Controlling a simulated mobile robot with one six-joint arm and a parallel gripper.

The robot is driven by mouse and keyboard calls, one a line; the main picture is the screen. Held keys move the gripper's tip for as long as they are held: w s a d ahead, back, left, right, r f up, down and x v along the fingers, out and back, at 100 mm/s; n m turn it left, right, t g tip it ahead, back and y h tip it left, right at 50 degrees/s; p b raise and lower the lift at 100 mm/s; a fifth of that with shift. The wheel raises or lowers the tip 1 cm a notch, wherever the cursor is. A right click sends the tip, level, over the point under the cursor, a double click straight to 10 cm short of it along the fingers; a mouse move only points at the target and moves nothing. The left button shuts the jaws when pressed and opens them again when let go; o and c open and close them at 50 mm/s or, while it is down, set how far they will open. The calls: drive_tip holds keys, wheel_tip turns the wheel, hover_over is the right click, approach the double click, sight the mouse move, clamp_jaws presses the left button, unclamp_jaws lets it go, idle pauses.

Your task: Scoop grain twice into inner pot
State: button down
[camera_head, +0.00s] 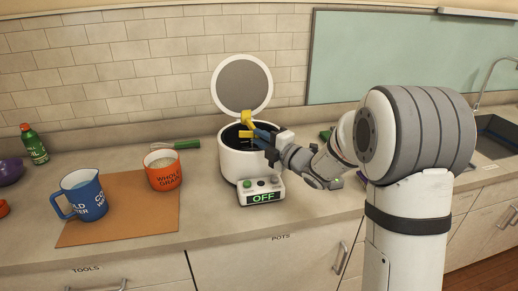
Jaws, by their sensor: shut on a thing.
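A white cooker (245,160) stands on the counter with its round lid (242,84) raised. Its dark inner pot (231,136) shows only in part, behind my gripper. An orange container (164,178), lettered "WHOLE GRAIN", stands to the left with pale grain (160,161) near its top. My gripper (262,135) is over the cooker's opening, shut on a yellow tool (247,119), which seems to be the scoop. Its bowl and whether it holds grain cannot be made out. Grain inside the pot is not visible.
A blue "COLD WATER" jug (82,195) stands on a brown mat (125,220). A green-handled utensil (187,144) lies behind the orange container. A green bottle (34,145) and purple bowl (10,171) are far left. The cooker's front panel (262,191) reads "OFF". A sink (497,133) is far right.

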drive_tip(key=m+t+b, duration=0.1)
drive_tip(key=b, duration=0.3)
drive_tip(key=f+m+t+y+b, duration=0.1)
drive_tip(key=m+b, duration=0.1)
drive_tip(key=b, duration=0.3)
drive_tip(key=f+m+t+b, duration=0.1)
drive_tip(key=m+b, duration=0.1)
drive_tip(key=b, duration=0.2)
drive_tip(key=shift+d+f+t+y, duration=0.2)
drive_tip(key=shift+f+t+y, duration=0.05)
drive_tip(key=shift+t+y, duration=0.15)
drive_tip(key=shift+m+b, duration=0.3)
drive_tip(key=shift+b, duration=0.15)
drive_tip(key=shift+r+t, duration=0.2)
drive_tip(key=shift+t, duration=0.1)
idle(0.9)
